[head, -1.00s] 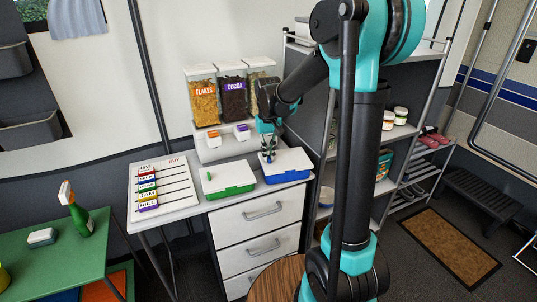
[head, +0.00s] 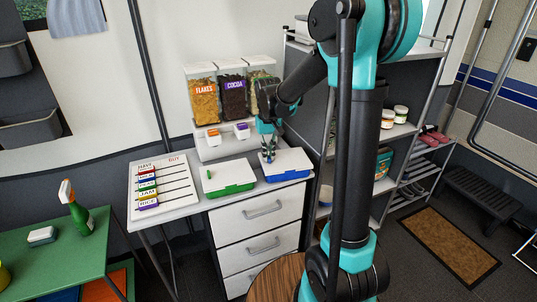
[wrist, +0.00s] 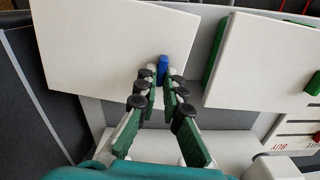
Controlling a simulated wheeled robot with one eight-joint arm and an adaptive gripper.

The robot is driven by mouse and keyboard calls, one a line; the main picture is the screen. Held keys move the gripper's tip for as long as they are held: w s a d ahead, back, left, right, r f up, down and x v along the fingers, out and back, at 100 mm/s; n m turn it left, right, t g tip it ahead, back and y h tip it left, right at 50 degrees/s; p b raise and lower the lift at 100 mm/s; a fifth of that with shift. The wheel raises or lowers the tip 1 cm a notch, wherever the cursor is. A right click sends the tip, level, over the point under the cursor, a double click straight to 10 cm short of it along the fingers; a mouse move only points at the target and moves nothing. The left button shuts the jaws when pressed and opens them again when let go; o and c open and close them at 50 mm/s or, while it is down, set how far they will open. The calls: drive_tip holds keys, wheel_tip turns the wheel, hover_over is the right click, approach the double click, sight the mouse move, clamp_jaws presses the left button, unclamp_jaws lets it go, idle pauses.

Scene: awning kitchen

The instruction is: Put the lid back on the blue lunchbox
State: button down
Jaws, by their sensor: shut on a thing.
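The blue lunchbox (head: 288,176) stands on the white counter, right of a green one. Its white lid (head: 290,160) lies over its top. The lid also shows in the wrist view (wrist: 95,50), with a blue knob (wrist: 163,66). My gripper (head: 268,157) is shut on this knob, and its fingertips (wrist: 165,78) close around it from both sides. In the wrist view the lid hides the box beneath it. I cannot tell whether the lid is fully seated or slightly raised.
The green lunchbox (head: 229,190) with its white lid sits close on the left. A label board (head: 162,186) lies farther left. Food dispensers (head: 233,93) stand behind on a white stand. A shelf unit (head: 398,133) is on the right.

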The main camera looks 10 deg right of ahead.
drive_tip(key=shift+f, duration=0.1)
idle(0.3)
drive_tip(key=c, duration=1.6)
unclamp_jaws()
drive_tip(key=shift+o, duration=0.6)
drive_tip(key=o, duration=0.4)
drive_tip(key=shift+r, duration=3)
drive_tip(key=shift+c, duration=0.6)
clamp_jaws()
